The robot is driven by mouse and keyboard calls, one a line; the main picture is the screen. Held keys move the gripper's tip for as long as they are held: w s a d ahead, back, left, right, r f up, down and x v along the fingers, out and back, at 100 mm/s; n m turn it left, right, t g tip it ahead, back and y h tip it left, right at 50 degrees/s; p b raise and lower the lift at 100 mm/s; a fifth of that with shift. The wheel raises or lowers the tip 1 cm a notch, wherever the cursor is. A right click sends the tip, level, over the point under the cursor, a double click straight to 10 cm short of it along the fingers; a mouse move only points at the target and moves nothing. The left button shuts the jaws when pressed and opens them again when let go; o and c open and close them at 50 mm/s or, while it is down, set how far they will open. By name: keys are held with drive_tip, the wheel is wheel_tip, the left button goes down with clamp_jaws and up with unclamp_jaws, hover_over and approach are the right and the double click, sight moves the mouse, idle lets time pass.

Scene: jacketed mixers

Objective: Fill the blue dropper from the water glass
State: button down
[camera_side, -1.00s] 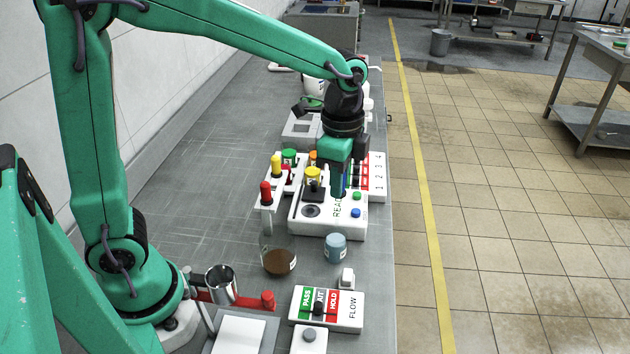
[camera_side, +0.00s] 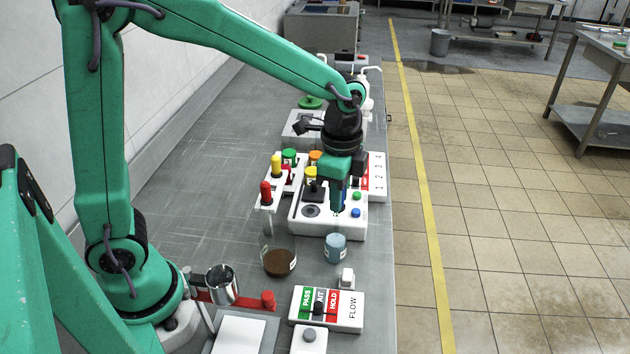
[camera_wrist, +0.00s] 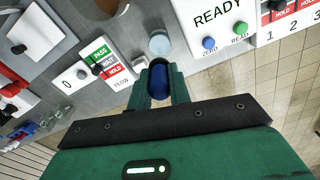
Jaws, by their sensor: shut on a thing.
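My gripper (camera_side: 338,196) is shut on the blue dropper, whose dark blue bulb (camera_wrist: 159,82) shows between the green fingers in the wrist view. In the side view the dropper is mostly hidden by the fingers, and I cannot make out its tip clearly. The water glass (camera_side: 336,247), small with pale blue water, stands on the bench just in front of the white READY device. It also shows in the wrist view (camera_wrist: 160,42), a little beyond the fingertips. In the side view my gripper is above and behind the glass, over the device's front part, apart from the glass.
The white READY device (camera_side: 318,228) has blue and green buttons. A rack with red (camera_side: 266,193), yellow (camera_side: 276,165) and green-topped droppers stands left of it. A glass of brown stuff (camera_side: 278,264) is left of the water glass. The FLOW panel (camera_side: 347,310) lies nearer the camera.

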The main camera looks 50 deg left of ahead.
drive_tip(key=shift+f, duration=2.45)
drive_tip(key=shift+f, duration=0.25)
drive_tip(key=shift+r, duration=0.2)
drive_tip(key=shift+r, duration=4.1)
